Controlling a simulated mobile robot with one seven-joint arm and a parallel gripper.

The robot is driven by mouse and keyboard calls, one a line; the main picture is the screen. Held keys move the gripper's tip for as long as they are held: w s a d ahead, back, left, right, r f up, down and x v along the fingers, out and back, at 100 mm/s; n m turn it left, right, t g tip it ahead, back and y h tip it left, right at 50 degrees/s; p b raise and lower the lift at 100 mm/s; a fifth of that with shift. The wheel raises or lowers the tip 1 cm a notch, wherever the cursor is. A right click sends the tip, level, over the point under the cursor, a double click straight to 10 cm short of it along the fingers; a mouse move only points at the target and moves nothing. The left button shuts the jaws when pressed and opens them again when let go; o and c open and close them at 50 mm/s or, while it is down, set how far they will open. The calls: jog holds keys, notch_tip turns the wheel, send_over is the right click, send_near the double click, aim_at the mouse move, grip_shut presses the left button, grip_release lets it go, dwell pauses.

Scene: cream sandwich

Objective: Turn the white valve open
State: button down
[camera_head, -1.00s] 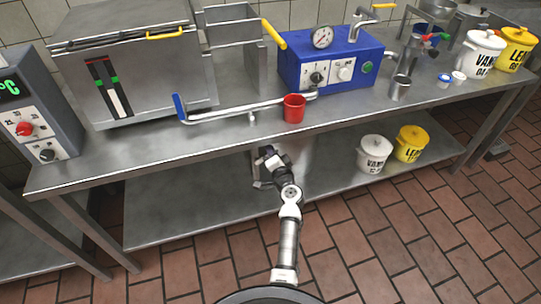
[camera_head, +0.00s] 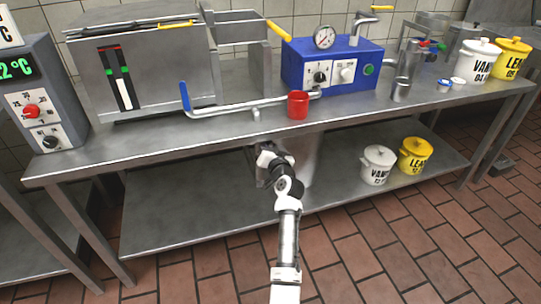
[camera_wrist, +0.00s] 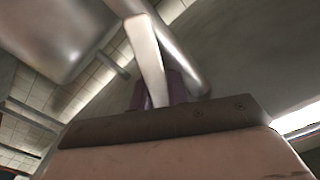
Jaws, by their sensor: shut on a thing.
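A white lever-like bar (camera_wrist: 146,52) shows in the wrist view and runs down between the dark fingers of my gripper (camera_wrist: 160,92). I take it for the handle of the white valve. My gripper is shut on its lower end. A metal pipe (camera_wrist: 180,55) runs close beside the bar. In the head view my gripper (camera_head: 258,160) is at the bench's front edge, below the worktop. The white handle cannot be made out there, hidden by the worktop and my wrist.
The steel bench (camera_head: 205,137) overhangs my wrist. A blue machine (camera_head: 330,68) is behind. White (camera_head: 377,165) and yellow (camera_head: 415,155) pots stand on the lower shelf.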

jog(key=shift+s+a+r+n+b, duration=0.2)
jog(key=shift+a+n+b, duration=0.35)
jog(key=shift+n+b, duration=0.55)
jog(key=shift+s+a+r+n+b, duration=0.15)
jog(key=shift+a+n+b, duration=0.35)
jog(key=shift+n+b, duration=0.6)
jog(key=c, duration=1.4)
grip_release()
jog(key=shift+o, duration=0.2)
jog(key=shift+r+p, duration=0.1)
jog(key=shift+p, duration=0.35)
